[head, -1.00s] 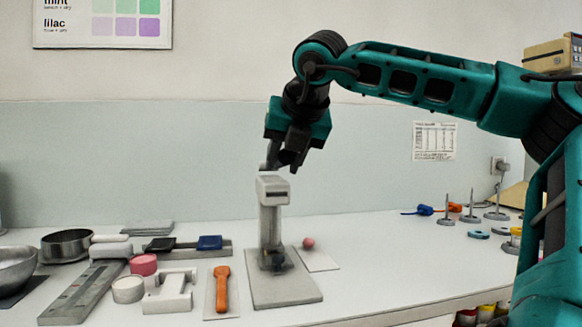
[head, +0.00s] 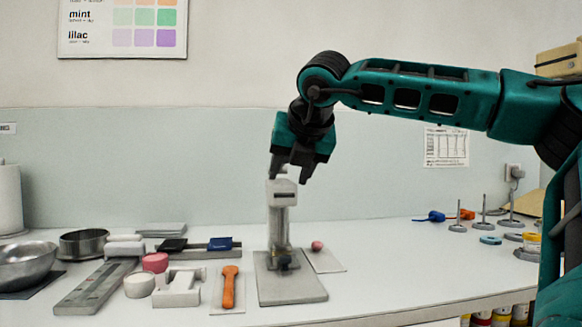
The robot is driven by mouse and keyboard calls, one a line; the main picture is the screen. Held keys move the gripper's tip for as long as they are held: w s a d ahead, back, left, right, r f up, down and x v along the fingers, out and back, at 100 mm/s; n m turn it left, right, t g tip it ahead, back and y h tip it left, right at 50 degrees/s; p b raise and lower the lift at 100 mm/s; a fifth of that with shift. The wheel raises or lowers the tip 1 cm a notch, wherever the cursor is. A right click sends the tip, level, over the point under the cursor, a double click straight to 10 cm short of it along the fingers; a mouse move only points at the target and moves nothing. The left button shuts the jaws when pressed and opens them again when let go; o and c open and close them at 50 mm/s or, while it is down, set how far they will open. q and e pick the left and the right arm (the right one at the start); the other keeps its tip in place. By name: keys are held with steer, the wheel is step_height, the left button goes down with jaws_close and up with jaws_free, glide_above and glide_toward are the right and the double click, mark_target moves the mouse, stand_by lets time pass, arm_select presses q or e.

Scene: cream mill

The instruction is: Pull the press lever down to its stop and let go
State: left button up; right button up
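The press (head: 281,193) stands upright on a grey base plate (head: 292,290) in the middle of the counter, with a pale head on a grey column. My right gripper (head: 290,173) is directly above the press head, pointing down. Its two dark fingers are apart, one on each side of a small pale part at the top of the press. I cannot tell whether they touch it. The press lever is not clearly visible; the gripper hides much of that spot. My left gripper is not in view.
Left of the press lie an orange-handled tool (head: 230,287), a white block (head: 177,290), a pink puck (head: 155,262) and a metal bowl (head: 27,264). A pink ball (head: 317,246) lies on a white card to the right.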

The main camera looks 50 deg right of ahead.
steer(key=shift+o, duration=0.6)
steer(key=shift+r, duration=0.2)
steer(key=p+v, duration=0.2)
steer(key=v, duration=1)
steer(key=shift+s+a+r, duration=0.2)
steer(key=shift+s, duration=0.15)
